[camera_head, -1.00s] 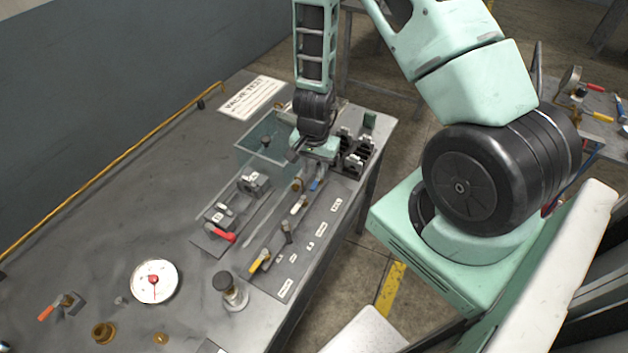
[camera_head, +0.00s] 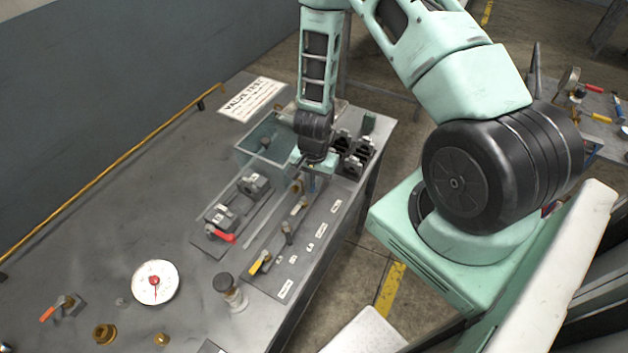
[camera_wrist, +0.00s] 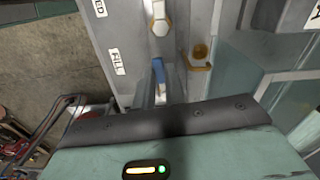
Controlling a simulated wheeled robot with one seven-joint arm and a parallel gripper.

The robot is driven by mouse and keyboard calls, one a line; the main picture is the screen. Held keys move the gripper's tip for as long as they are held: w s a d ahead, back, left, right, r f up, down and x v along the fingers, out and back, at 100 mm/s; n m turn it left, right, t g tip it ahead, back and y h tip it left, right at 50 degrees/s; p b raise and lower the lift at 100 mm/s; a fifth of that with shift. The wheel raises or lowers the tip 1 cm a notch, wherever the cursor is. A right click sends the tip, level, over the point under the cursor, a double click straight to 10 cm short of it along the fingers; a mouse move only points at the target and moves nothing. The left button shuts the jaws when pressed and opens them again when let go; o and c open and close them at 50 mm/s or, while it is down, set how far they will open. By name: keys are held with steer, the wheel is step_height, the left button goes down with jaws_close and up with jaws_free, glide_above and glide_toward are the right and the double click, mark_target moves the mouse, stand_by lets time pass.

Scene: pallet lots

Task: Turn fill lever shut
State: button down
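The fill lever has a blue handle (camera_wrist: 158,72) and stands beside the FILL label (camera_wrist: 117,62) on a grey panel (camera_wrist: 128,25) in the wrist view. My gripper (camera_wrist: 160,95) is right at the blue handle, with its broad dark edge and green body filling the bottom of that view. Grey finger-like shapes flank the handle, but whether they touch it is unclear. In the head view, my gripper (camera_head: 311,172) is low over the far end of the lever panel (camera_head: 275,278), and it mostly hides the blue lever there.
Other levers stand along the panel, including a white one (camera_head: 299,206) and a yellow one (camera_head: 260,262). A red-handled valve block (camera_head: 222,236) is to the left. A clear-walled bin (camera_head: 262,140) and black holders (camera_head: 355,155) are close to my gripper. A gauge (camera_head: 155,282) lies nearer.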

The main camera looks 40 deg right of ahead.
steer(key=shift+w+a+m+b, duration=0.1)
steer(key=shift+w+m+b, duration=0.25)
steer(key=shift+m, duration=0.55)
steer(key=shift+s, duration=0.1)
steer(key=c, duration=1.5)
jaws_free()
steer(key=shift+o, duration=0.2)
